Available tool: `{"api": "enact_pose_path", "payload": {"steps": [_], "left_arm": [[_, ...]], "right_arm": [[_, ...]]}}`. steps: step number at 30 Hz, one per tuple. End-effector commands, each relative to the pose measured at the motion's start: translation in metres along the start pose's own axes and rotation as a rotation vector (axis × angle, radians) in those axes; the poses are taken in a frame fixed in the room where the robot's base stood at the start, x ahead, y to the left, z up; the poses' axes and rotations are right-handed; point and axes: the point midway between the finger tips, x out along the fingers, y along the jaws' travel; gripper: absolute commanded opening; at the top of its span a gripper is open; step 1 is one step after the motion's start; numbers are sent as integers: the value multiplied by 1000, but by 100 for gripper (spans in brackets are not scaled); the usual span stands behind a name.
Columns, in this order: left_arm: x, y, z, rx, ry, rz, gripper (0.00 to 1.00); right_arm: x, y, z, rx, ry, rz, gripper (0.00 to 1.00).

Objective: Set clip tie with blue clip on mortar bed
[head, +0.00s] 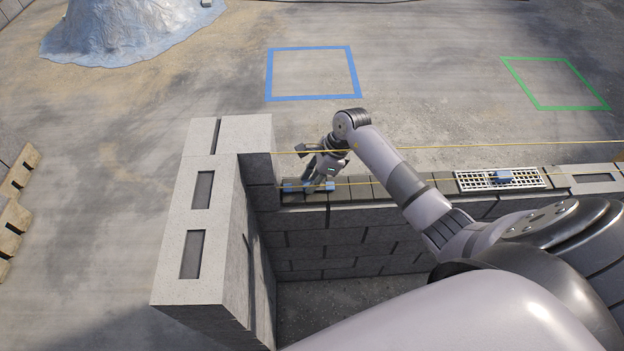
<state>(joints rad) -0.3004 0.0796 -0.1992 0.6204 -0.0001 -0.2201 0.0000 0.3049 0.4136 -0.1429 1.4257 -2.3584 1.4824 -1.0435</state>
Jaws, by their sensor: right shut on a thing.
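My right gripper (313,182) reaches down to the top of the low block wall at its left end, beside the tall block corner. It is shut on the clip tie, whose blue clip (328,186) shows at the fingertips, with more blue to their left. The fingers hide most of the tie. The tie is at the dark mortar bed (362,192) along the wall top; I cannot tell whether it touches. My left gripper is not in view.
A tall block corner (262,135) stands close left of my right gripper. Yellow strings (430,147) run along the wall. A white grid (470,182) with a blue piece (504,175) lies farther right. Blue (313,98) and green (545,107) floor squares are empty.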

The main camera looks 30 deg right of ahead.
Motion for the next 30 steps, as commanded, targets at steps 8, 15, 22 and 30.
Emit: {"api": "enact_pose_path", "payload": {"steps": [8,15,22,30], "left_arm": [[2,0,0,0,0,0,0],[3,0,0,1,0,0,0],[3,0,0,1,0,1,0],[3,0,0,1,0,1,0]], "right_arm": [[2,0,0,0,-1,-1,0],[3,0,-1,0,-1,-1,0],[2,0,-1,0,-1,-1,37],[3,0,-1,0,0,0,46]]}}
